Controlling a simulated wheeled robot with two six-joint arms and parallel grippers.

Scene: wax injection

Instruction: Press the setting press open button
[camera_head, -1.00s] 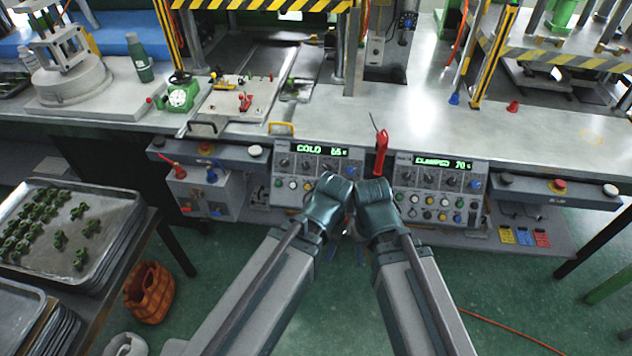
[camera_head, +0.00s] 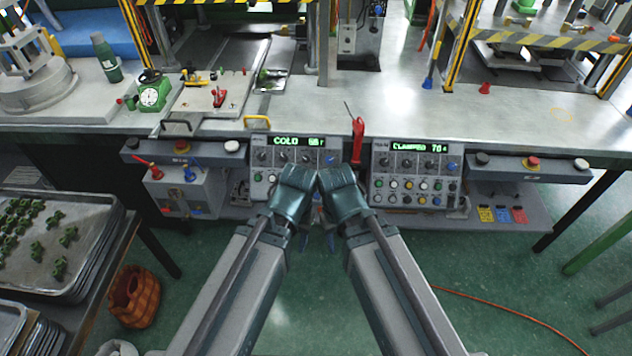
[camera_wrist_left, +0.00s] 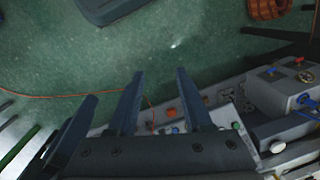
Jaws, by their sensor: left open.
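Two control panels sit on the bench front. The left panel (camera_head: 296,157) has a green display reading COLD, and the right panel (camera_head: 414,177) one reading CLAMPED. Both carry knobs and small coloured buttons; any label naming an open button is too small to read. My left gripper (camera_head: 293,192) is in front of the left panel's lower right part, hiding some buttons; its fingers point down. In the left wrist view the left gripper (camera_wrist_left: 157,88) is open and empty. My right gripper (camera_head: 342,192) is beside it, between the panels; its jaws are unclear.
A red-handled tool (camera_head: 357,142) stands between the panels. Side bars carry a left red button (camera_head: 181,147) and a right red button (camera_head: 533,162). A tray of green parts (camera_head: 50,240) and an orange basket (camera_head: 135,296) are at left. An orange cable (camera_head: 510,312) crosses the floor.

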